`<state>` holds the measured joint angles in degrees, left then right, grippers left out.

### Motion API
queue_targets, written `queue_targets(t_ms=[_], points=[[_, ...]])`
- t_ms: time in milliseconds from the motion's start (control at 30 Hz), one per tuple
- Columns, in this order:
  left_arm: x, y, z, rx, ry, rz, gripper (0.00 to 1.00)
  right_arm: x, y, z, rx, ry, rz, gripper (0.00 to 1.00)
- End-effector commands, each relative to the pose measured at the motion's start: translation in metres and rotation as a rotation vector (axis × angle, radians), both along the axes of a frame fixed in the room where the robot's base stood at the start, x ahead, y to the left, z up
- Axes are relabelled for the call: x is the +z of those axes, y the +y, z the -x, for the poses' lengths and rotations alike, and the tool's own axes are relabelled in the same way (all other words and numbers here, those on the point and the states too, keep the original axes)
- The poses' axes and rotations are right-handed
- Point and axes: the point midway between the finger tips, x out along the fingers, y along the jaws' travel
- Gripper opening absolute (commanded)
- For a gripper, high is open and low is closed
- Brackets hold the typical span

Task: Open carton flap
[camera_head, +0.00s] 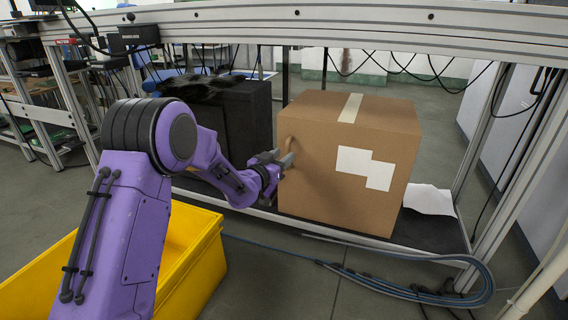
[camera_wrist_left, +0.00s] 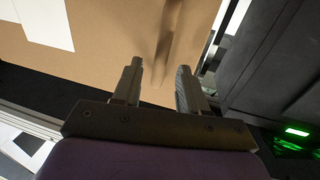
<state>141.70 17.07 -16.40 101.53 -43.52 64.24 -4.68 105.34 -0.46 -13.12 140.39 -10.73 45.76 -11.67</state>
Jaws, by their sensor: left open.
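A closed brown cardboard carton (camera_head: 310,190) stands on the dark low shelf, with a pale tape strip on top and white labels on its front. My left gripper (camera_head: 284,157) is at the carton's left edge, its fingers pointing toward it. A small curved tan piece (camera_head: 290,143) shows just above the fingertips. In the left wrist view the gripper (camera_wrist_left: 159,70) is open and empty in front of the brown carton face (camera_wrist_left: 105,45). A narrow tan strip (camera_wrist_left: 169,32) stands out ahead of the fingers; I cannot tell whether it is a flap edge. Contact is unclear.
A black box (camera_head: 240,115) stands left of the carton. A yellow bin (camera_head: 195,265) is below my left arm. A metal frame beam (camera_head: 400,28) crosses above. White paper (camera_head: 428,199) lies right of the carton. Blue cables (camera_head: 380,280) lie on the floor.

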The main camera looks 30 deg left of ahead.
Motion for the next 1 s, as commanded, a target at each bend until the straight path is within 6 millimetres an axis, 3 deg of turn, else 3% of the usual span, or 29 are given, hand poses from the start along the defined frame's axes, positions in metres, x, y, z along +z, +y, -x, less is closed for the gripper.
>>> queue_targets(t_ms=[100, 367, 467, 500, 533, 833, 1000], points=[[-0.001, 0.001, -0.011, 0.0, -0.001, -0.001, 0.42, -0.007, -0.005, -0.007, 0.008, -0.038, 0.019, 0.43], [0.0, 0.001, -0.014, 0.001, 0.001, 0.001, 0.42, -0.006, -0.007, -0.009, 0.011, -0.05, 0.024, 0.43], [0.0, 0.001, -0.014, 0.001, 0.001, 0.001, 0.16, -0.006, -0.007, -0.009, 0.009, -0.05, 0.024, 0.43], [0.0, 0.001, -0.014, 0.001, 0.001, 0.001, 0.03, -0.006, -0.007, -0.009, 0.009, -0.05, 0.024, 0.43], [0.0, 0.001, -0.014, 0.001, 0.001, 0.001, 0.0, -0.006, -0.007, -0.009, 0.009, -0.05, 0.024, 0.43], [0.001, -0.001, -0.009, 0.015, 0.001, 0.001, 0.0, -0.004, -0.005, -0.007, 0.007, -0.04, 0.019, 0.43], [0.003, -0.008, 0.011, 0.075, 0.003, 0.001, 0.0, 0.003, 0.001, 0.0, -0.001, 0.002, -0.002, 0.43]])
